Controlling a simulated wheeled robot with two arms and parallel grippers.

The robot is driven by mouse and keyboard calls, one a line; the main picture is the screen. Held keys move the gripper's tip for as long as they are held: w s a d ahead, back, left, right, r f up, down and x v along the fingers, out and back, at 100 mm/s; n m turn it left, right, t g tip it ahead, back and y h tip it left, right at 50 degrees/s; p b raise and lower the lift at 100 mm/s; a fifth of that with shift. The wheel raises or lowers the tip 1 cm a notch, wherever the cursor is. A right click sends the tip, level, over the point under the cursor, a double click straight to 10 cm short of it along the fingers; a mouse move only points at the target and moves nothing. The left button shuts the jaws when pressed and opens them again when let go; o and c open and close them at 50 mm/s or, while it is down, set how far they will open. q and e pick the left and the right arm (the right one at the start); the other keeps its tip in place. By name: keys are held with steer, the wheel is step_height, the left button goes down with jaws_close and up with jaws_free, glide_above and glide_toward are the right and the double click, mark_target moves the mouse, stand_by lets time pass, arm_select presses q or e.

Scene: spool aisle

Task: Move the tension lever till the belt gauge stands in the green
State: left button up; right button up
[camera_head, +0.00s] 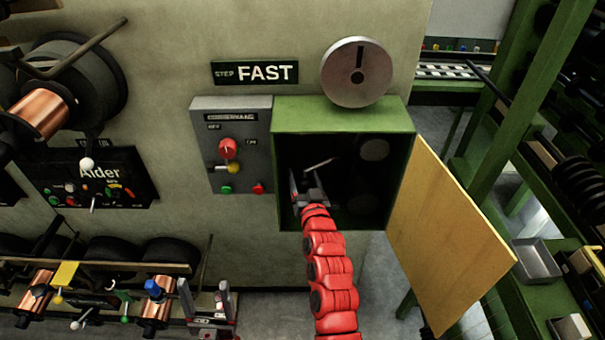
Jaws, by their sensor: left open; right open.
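A green box (345,113) is fixed to the wall with its yellow door (450,235) swung open to the right. My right gripper (306,183) is open inside the box's dark interior, at the end of a red arm. A thin pale lever (320,163) shows just above and beyond its fingers; I cannot tell whether they touch. Two dim round discs (374,150) lie deeper in. A grey round dial (357,72) with a dark upright mark stands above the box; I see no green zone on it. My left gripper (206,300) is open and empty at lower left.
A grey control panel (232,145) with a red knob, a yellow-tipped lever and buttons adjoins the box's left side. A "STEP FAST" sign (255,72) hangs above. Copper spools (38,114) fill the left. Green racks (530,100) stand right, beyond the open door.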

steer(key=shift+w, duration=0.25)
steer(key=c, duration=1.1)
jaws_close()
steer(key=shift+r, duration=0.15)
